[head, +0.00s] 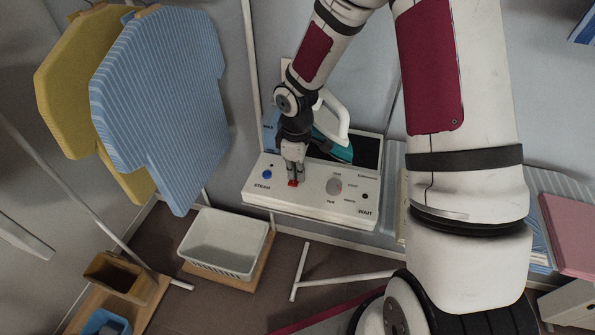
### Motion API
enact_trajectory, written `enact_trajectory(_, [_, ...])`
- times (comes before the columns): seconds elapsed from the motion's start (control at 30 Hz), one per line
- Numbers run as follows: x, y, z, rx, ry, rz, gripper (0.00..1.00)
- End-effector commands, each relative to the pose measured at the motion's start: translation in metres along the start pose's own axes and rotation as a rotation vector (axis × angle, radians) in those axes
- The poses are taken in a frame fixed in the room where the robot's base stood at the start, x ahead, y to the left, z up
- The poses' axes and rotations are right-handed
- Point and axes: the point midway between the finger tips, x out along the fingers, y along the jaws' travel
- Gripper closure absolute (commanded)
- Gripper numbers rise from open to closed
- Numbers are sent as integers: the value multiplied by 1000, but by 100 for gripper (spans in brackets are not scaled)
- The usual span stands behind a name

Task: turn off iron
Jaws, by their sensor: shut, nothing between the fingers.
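The iron (332,143), teal and white with a pale handle, stands on a dark plate at the back of a white control unit, partly hidden behind my arm. The unit's sloping front panel (311,205) carries a blue button (267,174) at its left, a red button (292,184), and a round grey knob (334,186) to the right. My gripper (294,178) points down at the red button, shut and empty. Its fingertips are right at the button and cover part of it. I cannot tell whether they touch or press it.
A blue striped shirt (160,95) and a yellow shirt (75,75) hang at the left. A white basket (226,243) stands below, left of the unit. A brown box (120,275) is at the lower left. Folded pink cloth (572,230) lies at the right.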

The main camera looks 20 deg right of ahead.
Motion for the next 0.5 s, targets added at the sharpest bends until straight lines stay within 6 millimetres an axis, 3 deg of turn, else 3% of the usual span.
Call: enact_trajectory(0.5, [5, -14, 3, 1, -8, -10, 100])
